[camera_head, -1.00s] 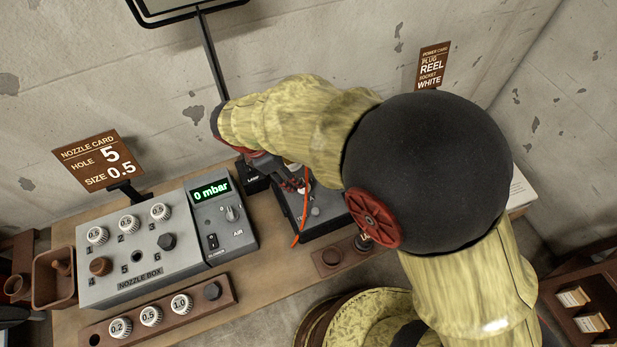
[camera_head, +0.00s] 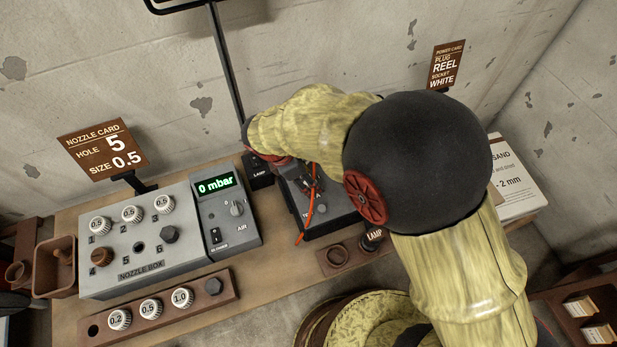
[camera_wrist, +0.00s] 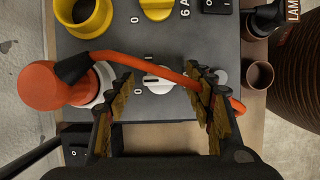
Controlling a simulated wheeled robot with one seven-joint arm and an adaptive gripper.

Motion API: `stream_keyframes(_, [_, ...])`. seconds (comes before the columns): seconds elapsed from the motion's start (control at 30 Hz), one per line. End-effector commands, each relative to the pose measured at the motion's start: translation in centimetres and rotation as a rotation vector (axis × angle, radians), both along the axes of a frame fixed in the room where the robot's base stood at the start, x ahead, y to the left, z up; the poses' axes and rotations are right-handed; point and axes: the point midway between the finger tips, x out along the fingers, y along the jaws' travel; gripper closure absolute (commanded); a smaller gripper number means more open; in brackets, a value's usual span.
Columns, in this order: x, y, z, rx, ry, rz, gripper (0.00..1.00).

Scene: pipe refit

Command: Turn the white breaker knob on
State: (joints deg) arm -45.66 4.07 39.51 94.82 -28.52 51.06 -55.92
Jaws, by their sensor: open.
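The white breaker knob (camera_wrist: 157,80) shows in the wrist view on a grey panel (camera_wrist: 215,55), its ridge lying roughly crosswise. My gripper (camera_wrist: 160,84) is open, with one finger on each side of the knob; contact cannot be told. An orange cable (camera_wrist: 130,58) runs from the orange plug (camera_wrist: 48,86) across the panel, past the knob's upper edge, to the right finger. The plug stands in a white-rimmed socket at left. In the head view my gripper (camera_head: 312,188) is over the panel (camera_head: 325,215), and the knob is hidden.
A yellow knob (camera_wrist: 158,8) and a yellow socket (camera_wrist: 85,14) sit farther up the panel. A lamp plug (camera_wrist: 268,20) and a brown round holder (camera_wrist: 259,75) are at right. The nozzle box (camera_head: 110,265) stands left on the bench.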

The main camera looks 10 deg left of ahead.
Motion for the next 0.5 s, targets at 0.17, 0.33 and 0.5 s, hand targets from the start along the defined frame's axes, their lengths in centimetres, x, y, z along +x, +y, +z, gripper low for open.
stream_keyframes(0.17, [0.01, 0.01, 0.03, 0.0, 0.0, 0.0, 0.5])
stream_keyframes(0.33, [-0.01, 0.01, 0.04, 0.0, 0.0, 0.0, 0.59])
stream_keyframes(0.5, [-0.01, 0.01, 0.04, 0.0, 0.0, -0.001, 0.69])
